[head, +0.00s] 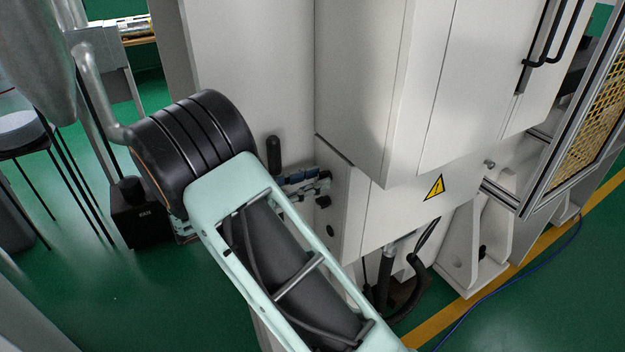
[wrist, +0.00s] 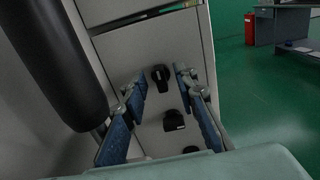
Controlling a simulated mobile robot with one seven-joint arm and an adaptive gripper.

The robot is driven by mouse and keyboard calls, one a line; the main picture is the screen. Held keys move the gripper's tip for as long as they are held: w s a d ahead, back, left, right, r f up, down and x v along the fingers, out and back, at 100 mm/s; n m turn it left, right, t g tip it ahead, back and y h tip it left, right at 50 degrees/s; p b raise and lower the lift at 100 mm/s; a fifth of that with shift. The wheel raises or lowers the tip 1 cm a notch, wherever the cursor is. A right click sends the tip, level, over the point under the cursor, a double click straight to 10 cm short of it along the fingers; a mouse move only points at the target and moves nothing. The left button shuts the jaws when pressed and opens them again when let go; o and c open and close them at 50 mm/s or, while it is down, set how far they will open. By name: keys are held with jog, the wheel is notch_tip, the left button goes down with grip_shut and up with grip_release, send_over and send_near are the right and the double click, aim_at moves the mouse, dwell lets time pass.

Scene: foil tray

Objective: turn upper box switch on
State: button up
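The upper box switch (wrist: 160,76) is a black rotary knob on a pale panel in the wrist view. A second black switch (wrist: 173,120) sits below it, and a smaller dark knob (wrist: 190,149) is lower still. My gripper (wrist: 161,88) is open, with blue-padded fingers left and right of the upper switch in this view. I cannot tell whether they touch it. In the head view my gripper (head: 306,183) is at the side of the white box (head: 347,213). Two dark knobs show below it; the upper switch appears hidden behind the fingers.
A large white cabinet (head: 365,75) overhangs the box. A black cylinder (wrist: 55,60) fills the wrist view's upper left. A yellow mesh guard (head: 590,105) stands at right. A black box (head: 140,215) and stool (head: 20,135) stand at left on green floor.

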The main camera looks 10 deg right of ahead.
jog(key=shift+c, duration=0.7)
grip_shut()
jog(key=shift+m, duration=0.3)
jog(key=shift+s+f+m+b, duration=0.1)
jog(key=shift+f+m+b, duration=0.05)
jog(key=shift+m+b, duration=3.7)
jog(key=shift+s+f+m+b, duration=0.1)
jog(key=shift+m+b, duration=2.75)
jog(key=shift+m, duration=1.9)
jog(key=shift+o, duration=0.7)
grip_release()
jog(key=shift+r, duration=0.1)
